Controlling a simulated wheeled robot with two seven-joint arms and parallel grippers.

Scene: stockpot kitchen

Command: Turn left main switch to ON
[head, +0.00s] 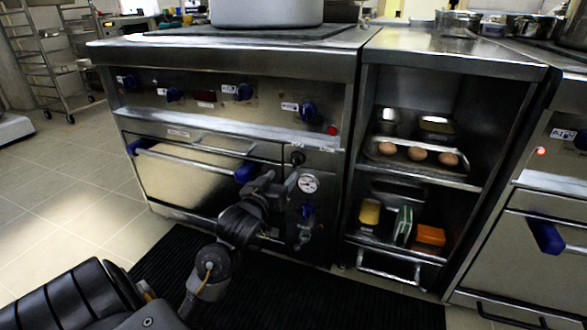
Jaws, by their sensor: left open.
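The left stove (220,100) stands at the centre left. On its narrow lower right panel, a small dark round knob (297,158) sits under small labels, and it looks like the main switch. I cannot read its position. My left gripper (298,212) is open in front of this panel, below the knob and close to the gauge and valve. I cannot tell if it touches anything, and it appears empty. My right gripper is not in view.
Blue knobs (243,92) line the stove front above an oven door with a handle bar (195,158). An open shelf unit (352,200) at the right holds eggs (418,154) and sponges (430,235). A large pot (266,12) stands on top. Tiled floor (60,190) is free at the left.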

